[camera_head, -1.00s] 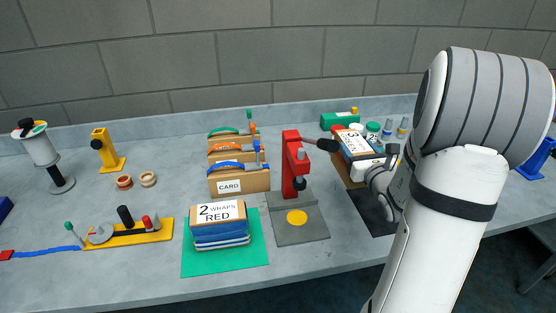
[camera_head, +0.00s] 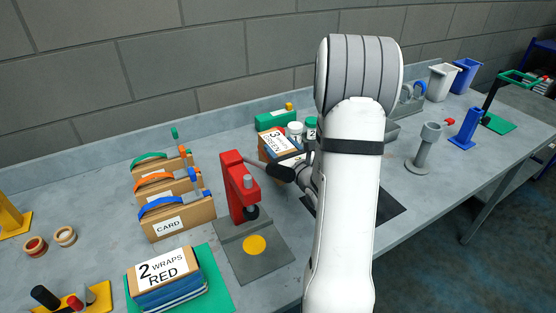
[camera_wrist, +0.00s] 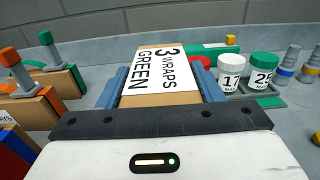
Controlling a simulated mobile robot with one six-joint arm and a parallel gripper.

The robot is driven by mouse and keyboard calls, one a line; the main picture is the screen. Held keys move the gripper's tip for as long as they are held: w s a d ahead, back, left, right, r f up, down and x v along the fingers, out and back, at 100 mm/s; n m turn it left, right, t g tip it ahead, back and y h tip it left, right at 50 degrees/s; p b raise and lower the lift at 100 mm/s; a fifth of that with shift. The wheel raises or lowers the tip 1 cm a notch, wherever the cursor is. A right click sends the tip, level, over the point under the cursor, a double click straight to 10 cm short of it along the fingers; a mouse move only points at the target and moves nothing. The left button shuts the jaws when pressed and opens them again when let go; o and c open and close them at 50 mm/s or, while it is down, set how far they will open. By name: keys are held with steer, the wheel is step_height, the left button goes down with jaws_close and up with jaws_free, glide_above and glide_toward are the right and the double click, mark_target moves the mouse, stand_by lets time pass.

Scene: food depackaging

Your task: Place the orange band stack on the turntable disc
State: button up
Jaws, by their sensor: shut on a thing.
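My gripper (camera_wrist: 163,84) is shut on a stack topped by a white card reading "3 WRAPS GREEN" (camera_wrist: 166,70). Its blue-grey jaws grip the stack from both sides. The same stack shows in the head view (camera_head: 278,143), just left of my arm, which hides part of it and most of the gripper. The stack's sides are brown where visible; I cannot make out an orange band on it. I cannot surely identify a turntable disc in either view.
A red press (camera_head: 238,187) on a grey plate with a yellow disc (camera_head: 254,245) stands left of my arm. Card holders (camera_head: 178,220) with coloured arcs are farther left.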

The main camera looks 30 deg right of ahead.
steer(key=shift+a+f+p, duration=0.1)
steer(key=shift+f+p, duration=0.2)
steer(key=shift+f, duration=1.75)
steer(key=shift+f, duration=0.2)
steer(key=o, duration=1.4)
steer(key=shift+s, duration=0.1)
steer(key=shift+c, duration=0.2)
steer(key=shift+r, duration=0.1)
